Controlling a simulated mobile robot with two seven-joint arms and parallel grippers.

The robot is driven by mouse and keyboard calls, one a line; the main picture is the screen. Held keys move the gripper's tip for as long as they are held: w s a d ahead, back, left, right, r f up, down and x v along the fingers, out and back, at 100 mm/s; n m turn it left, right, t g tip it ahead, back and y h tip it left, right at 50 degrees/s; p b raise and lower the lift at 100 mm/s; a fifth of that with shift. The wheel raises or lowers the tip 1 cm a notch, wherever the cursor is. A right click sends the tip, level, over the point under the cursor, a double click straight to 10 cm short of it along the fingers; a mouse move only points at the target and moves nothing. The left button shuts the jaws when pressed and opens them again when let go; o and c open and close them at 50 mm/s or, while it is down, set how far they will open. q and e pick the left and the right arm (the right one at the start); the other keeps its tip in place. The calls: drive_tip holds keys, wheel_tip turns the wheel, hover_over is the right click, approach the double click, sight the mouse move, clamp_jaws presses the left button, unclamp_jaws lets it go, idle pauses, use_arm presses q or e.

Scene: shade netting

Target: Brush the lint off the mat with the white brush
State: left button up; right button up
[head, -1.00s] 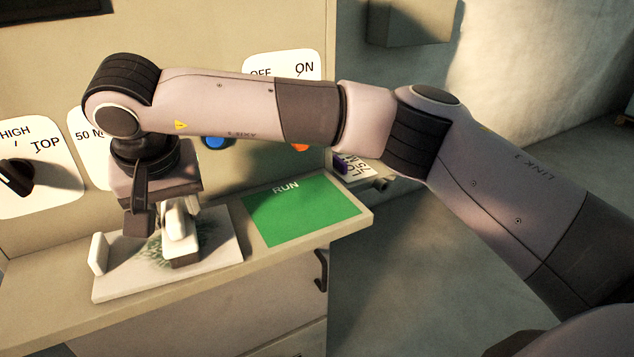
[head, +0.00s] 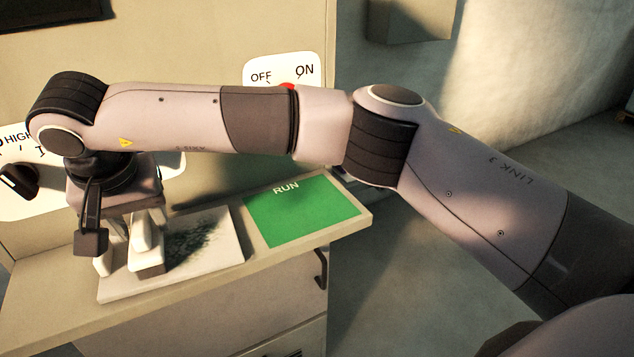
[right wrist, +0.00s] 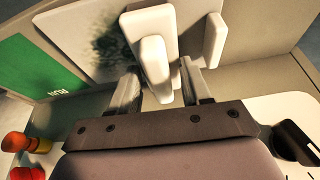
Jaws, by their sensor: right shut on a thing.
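The pale mat (head: 222,262) lies on the counter, with a dark green patch of lint (head: 193,243) on its upper middle. The lint also shows in the right wrist view (right wrist: 112,38). My right gripper (right wrist: 158,75) is shut on the white brush (right wrist: 152,62), which stands between its two fingers. In the head view the brush (head: 146,262) is over the left part of the mat, left of the lint. I cannot tell if its underside touches the mat. My left gripper is not in view.
A white upright block (right wrist: 213,40) stands at the mat's left edge, close to the brush. A green RUN panel (head: 303,208) lies right of the mat. The back panel carries an OFF/ON plate (head: 282,70) and a dark knob (head: 18,180). A drawer handle (head: 321,268) is below the counter.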

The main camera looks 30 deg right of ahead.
drive_tip(key=shift+w+a, duration=0.1)
drive_tip(key=shift+a, duration=0.75)
drive_tip(key=shift+d+f+b, duration=0.1)
drive_tip(key=shift+d+b, duration=0.25)
drive_tip(key=shift+d, duration=0.95)
drive_tip(key=shift+s+d+b, duration=0.15)
drive_tip(key=shift+d+b, duration=0.05)
drive_tip(key=shift+d, duration=0.7)
drive_tip(key=shift+s+d+b, duration=0.1)
drive_tip(key=shift+d+b, duration=0.1)
drive_tip(key=shift+d, duration=0.65)
drive_tip(key=shift+s+d+b, duration=0.15)
drive_tip(key=shift+d+b, duration=0.25)
drive_tip(key=shift+d, duration=1)
drive_tip(key=shift+s+d+b, duration=0.1)
drive_tip(key=shift+d+b, duration=0.3)
drive_tip(key=shift+d, duration=1)
drive_tip(key=shift+a, duration=0.15)
